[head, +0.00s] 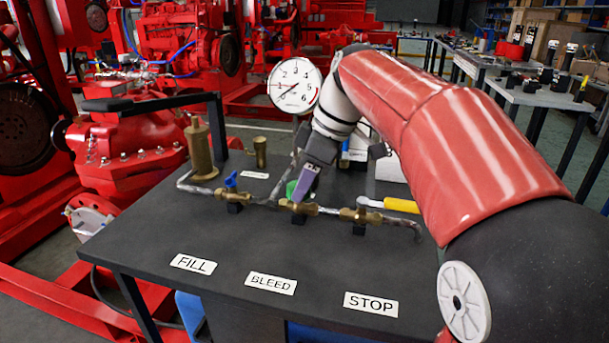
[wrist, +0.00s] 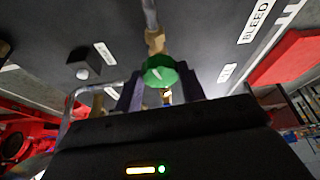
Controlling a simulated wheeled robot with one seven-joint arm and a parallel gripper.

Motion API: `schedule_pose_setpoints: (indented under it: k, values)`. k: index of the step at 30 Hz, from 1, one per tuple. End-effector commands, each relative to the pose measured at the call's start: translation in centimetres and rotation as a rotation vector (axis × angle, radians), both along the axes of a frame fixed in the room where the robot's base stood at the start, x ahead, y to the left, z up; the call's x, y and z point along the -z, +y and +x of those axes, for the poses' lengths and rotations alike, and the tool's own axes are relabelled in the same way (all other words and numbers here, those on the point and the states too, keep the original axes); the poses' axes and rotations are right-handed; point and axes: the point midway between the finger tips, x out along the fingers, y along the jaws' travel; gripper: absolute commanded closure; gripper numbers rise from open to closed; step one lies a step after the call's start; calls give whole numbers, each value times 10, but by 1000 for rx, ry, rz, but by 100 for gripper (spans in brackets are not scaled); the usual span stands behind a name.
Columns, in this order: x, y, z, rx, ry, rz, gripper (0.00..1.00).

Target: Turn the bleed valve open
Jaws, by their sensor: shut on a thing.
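The bleed valve (head: 298,206) is the middle brass valve on the pipe, in line behind the BLEED label (head: 271,283). Its green handle (head: 291,188) is mostly hidden behind my gripper in the head view. In the wrist view the green handle (wrist: 160,70) shows clearly, with the brass fitting and pipe beyond it. My gripper (head: 301,190) reaches down to the valve from above. Its purple fingers stand on either side of the green handle and are shut on it. The exact angle of the handle is hard to tell.
The fill valve's blue handle (head: 231,180) is to the left, and the stop valve's yellow lever (head: 400,205) to the right. A brass cup (head: 200,152) and a round gauge (head: 295,86) stand behind. The black tabletop (head: 225,237) in front is clear apart from labels.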

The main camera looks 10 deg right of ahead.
Motion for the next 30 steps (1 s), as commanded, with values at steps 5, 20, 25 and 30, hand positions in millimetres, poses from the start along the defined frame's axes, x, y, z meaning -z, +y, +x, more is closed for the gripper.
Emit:
schedule_pose_setpoints:
  k: [5,20,25,30]
  values:
    - [0,0,2,-109,0,0,83]
    - [1,0,3,-226,0,-1,83]
    - [1,0,3,-227,-1,-1,83]
    - [1,0,3,-226,0,-1,56]
